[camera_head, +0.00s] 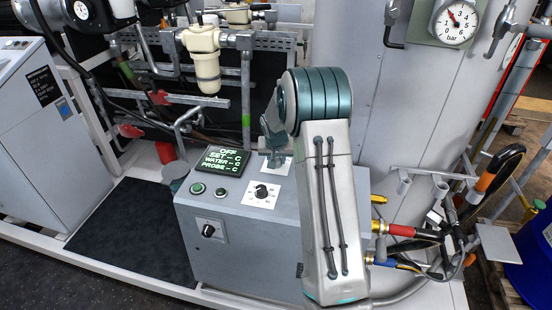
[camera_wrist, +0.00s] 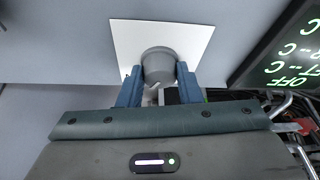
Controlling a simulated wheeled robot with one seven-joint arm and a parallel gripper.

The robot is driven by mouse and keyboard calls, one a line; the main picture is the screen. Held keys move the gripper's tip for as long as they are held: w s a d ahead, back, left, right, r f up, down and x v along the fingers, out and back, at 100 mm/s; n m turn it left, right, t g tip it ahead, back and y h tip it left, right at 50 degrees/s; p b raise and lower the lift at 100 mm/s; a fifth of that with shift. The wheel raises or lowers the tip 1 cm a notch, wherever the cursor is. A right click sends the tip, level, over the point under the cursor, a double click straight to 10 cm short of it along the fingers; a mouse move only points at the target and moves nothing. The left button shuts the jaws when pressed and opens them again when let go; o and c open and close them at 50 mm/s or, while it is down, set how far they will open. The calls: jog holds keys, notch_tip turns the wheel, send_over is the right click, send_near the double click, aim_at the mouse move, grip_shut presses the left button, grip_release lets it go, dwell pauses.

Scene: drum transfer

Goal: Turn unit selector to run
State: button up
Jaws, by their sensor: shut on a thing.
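The grey control unit (camera_head: 250,246) has a display (camera_head: 221,159) with green text reading OFF, SET - C, WATER - C and PROBE - C. In the wrist view, a round grey selector knob (camera_wrist: 158,64) stands on a white plate (camera_wrist: 190,40). My gripper (camera_wrist: 158,84) is shut on this knob, with one blue finger on each side. In the head view, my gripper (camera_head: 276,153) is over the white plate (camera_head: 279,167) at the top back of the unit, and the knob is mostly hidden. The knob's pointer mark cannot be made out.
A pressure gauge (camera_head: 455,22) is at upper right. Hoses (camera_head: 413,232) are right of my arm.

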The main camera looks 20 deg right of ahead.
jog(key=n, duration=0.2)
jog(key=n+y, duration=0.1)
jog(key=n, duration=0.1)
jog(key=n+y+p, duration=0.1)
jog(key=n, duration=0.1)
jog(key=shift+d+r+t, duration=0.1)
jog(key=shift+d+t, duration=0.15)
jog(key=shift+t, duration=0.05)
jog(key=shift+d+n+g+y+p, duration=0.1)
jog(key=shift+n+g+y+p, duration=0.15)
jog(key=shift+n+y, duration=0.75)
jog(key=shift+n+g+y+p, duration=0.15)
jog(key=shift+n+y+p, duration=0.05)
jog(key=shift+n, duration=1.5)
jog(key=o, duration=1)
jog(key=shift+c, duration=0.2)
jog(key=b+v, duration=0.1)
jog(key=v, duration=1.2)
jog(key=shift+r, duration=0.35)
